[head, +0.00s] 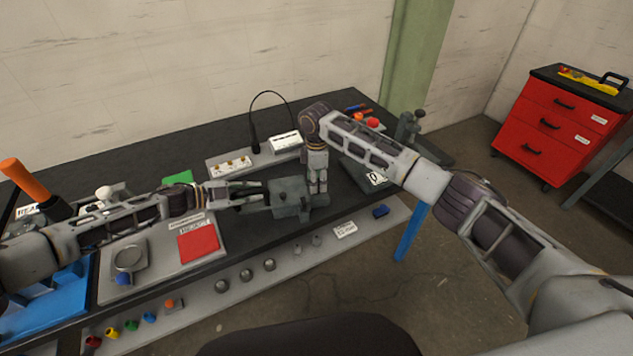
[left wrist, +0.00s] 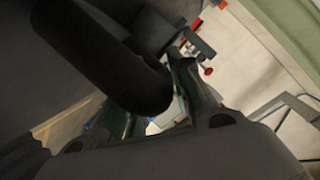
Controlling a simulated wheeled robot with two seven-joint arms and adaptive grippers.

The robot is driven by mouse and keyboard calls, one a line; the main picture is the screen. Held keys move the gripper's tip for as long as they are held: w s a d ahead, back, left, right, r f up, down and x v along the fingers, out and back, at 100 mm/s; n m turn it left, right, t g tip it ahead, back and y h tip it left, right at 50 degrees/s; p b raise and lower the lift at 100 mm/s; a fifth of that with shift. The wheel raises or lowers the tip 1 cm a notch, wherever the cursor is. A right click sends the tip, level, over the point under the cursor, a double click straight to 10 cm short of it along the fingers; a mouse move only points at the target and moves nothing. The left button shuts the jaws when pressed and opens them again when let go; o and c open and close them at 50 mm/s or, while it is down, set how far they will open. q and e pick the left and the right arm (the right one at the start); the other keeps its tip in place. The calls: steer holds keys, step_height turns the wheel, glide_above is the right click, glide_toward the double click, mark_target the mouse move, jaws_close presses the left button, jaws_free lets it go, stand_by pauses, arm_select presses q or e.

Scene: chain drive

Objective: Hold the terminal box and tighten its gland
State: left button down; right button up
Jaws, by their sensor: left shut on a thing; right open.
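The terminal box (head: 287,194) is a dark grey block over the near part of the bench in the head view. My left gripper (head: 264,197) comes in from the left and is shut on the box's left side. My right gripper (head: 318,188) points down at the box's right end, with its fingers open. The gland is not clearly seen; the right fingers cover that end. I cannot tell whether they touch it. The left wrist view is filled with dark close-up shapes, and I cannot make out the box there for sure.
A grey panel with a red square (head: 198,243) and a round dish lies left. A strip with brass fittings (head: 232,165) and a cable stands behind the box. A vise (head: 408,127) is at the far right corner. Round knobs line the front ledge. A red drawer cabinet (head: 550,125) stands apart.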

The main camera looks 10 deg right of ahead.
step_height(320, 180, up, 11)
stand_by(0.5)
steer(key=shift+f, duration=0.1)
arm_select(q)
steer(key=c, duration=1.2)
jaws_free()
steer(key=shift+o, duration=0.2)
steer(key=shift+a, duration=0.15)
steer(key=v, duration=1.1)
steer(key=shift+a+r, duration=0.2)
steer(key=shift+a, duration=0.1)
steer(key=shift+s, duration=0.2)
